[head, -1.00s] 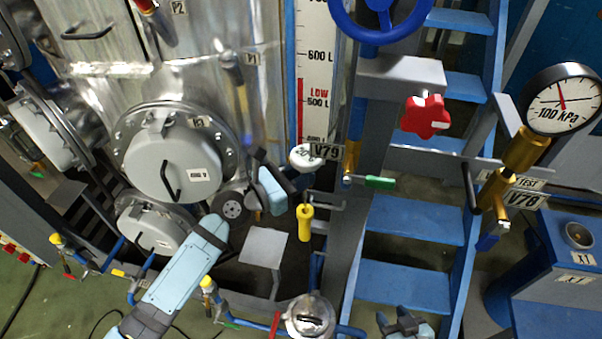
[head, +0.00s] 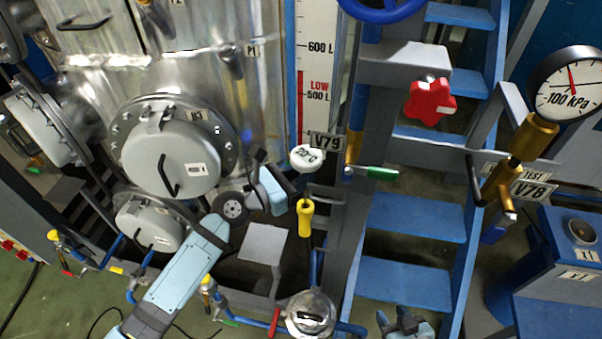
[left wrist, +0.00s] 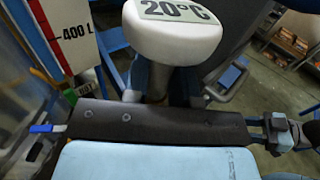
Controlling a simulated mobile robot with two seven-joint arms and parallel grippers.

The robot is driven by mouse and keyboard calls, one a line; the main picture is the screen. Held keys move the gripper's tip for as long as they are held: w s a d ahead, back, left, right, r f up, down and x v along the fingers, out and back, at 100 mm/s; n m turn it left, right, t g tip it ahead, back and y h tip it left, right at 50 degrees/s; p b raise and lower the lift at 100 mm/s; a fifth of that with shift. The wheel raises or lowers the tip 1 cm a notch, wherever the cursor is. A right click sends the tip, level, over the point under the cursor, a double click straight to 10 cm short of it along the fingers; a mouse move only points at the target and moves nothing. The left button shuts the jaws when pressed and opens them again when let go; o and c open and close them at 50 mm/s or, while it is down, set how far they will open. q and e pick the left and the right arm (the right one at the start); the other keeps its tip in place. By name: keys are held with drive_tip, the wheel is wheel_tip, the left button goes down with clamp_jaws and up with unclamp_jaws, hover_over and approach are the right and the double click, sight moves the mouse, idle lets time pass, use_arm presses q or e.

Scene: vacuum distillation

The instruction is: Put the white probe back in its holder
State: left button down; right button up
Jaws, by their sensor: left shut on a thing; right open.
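The white probe (head: 307,157) has a round white head marked 20°C and is held roughly upright. It also shows large in the left wrist view (left wrist: 172,38), with its stem running down behind my dark finger. My left gripper (head: 290,190) is shut on the probe just below its head. A yellow sleeve (head: 305,218), which looks like the holder, stands directly below the head on a dark pipe. A short gap shows between head and sleeve; whether the stem's tip is inside is unclear. My right gripper (head: 405,325) is open and empty at the bottom edge.
A steel tank with a round hatch (head: 170,155) is on the left. Blue steps (head: 415,220), a red knob (head: 430,100) and a gauge (head: 569,92) are on the right. A metal vessel lid (head: 310,313) lies below.

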use_arm(q)
drive_tip(key=shift+f+b, duration=1.9)
drive_tip(key=shift+f, duration=0.75)
drive_tip(key=shift+f+b, duration=0.85)
drive_tip(key=shift+f, duration=0.25)
drive_tip(key=c, duration=0.8)
unclamp_jaws()
drive_tip(key=shift+c, duration=0.2)
drive_tip(key=b+v, duration=0.2)
drive_tip(key=v, duration=1.1)
drive_tip(key=shift+s+a, duration=0.3)
drive_tip(key=shift+r, duration=0.1)
